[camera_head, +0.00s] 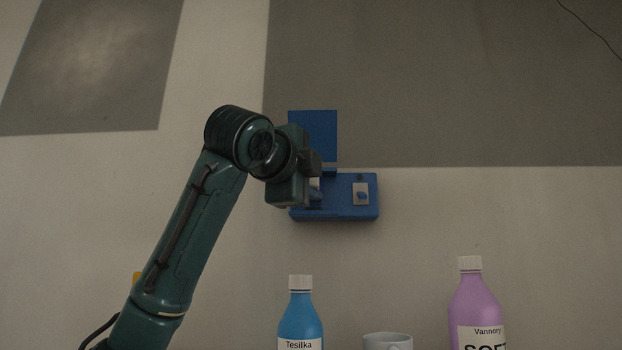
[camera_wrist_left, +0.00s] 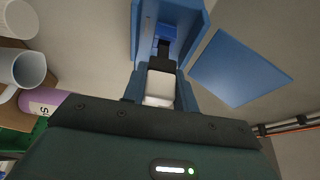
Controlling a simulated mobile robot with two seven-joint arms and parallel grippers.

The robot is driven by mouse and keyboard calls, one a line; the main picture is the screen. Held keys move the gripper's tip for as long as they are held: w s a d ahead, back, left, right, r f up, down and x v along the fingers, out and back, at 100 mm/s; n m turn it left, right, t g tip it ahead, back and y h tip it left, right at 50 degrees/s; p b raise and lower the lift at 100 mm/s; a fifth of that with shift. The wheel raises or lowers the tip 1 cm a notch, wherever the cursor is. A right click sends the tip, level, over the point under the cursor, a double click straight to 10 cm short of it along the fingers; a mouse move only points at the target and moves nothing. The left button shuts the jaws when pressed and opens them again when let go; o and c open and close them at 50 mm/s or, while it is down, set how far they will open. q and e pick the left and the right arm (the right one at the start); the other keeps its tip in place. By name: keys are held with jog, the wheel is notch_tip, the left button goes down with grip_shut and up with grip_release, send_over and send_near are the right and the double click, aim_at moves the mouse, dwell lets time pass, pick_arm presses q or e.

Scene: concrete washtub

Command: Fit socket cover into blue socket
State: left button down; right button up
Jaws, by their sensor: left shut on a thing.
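The blue socket (camera_head: 345,212) is a box on the pale wall, with its flat blue lid (camera_head: 315,130) raised above it. In the left wrist view the blue socket (camera_wrist_left: 143,30) is straight ahead and the lid (camera_wrist_left: 240,68) is to the right. My left gripper (camera_head: 314,188) is in front of the socket's left part and hides much of it. In the left wrist view my left gripper (camera_wrist_left: 160,88) is shut on a small white piece, seemingly the socket cover (camera_wrist_left: 160,84). I cannot tell whether the piece touches the socket. My right gripper is not in view.
A grey plate with a blue knob (camera_head: 361,195) is on the socket's right part. Below stand a blue bottle (camera_head: 300,318), a grey mug (camera_head: 388,341) and a purple bottle (camera_head: 474,305). The wall right of the socket is clear.

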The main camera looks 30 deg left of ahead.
pick_arm(q)
jog(key=shift+w+a+p, duration=0.5)
jog(key=shift+w, duration=0.25)
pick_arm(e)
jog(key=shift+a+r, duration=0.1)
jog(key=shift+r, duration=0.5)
pick_arm(q)
jog(key=shift+w+a+p, duration=0.3)
jog(key=shift+w+p, duration=0.05)
jog(key=shift+w, duration=0.15)
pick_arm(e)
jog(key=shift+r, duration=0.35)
pick_arm(q)
jog(key=c, duration=1)
grip_release()
jog(key=shift+s+d+f+b, duration=0.15)
jog(key=shift+s+b, duration=0.3)
jog(key=shift+s, duration=0.5)
jog(key=s, duration=0.3)
jog(key=s+d+b, duration=0.1)
jog(key=s, duration=0.3)
jog(key=s+b, duration=0.1)
jog(key=s, duration=0.3)
jog(key=shift+d, duration=0.35)
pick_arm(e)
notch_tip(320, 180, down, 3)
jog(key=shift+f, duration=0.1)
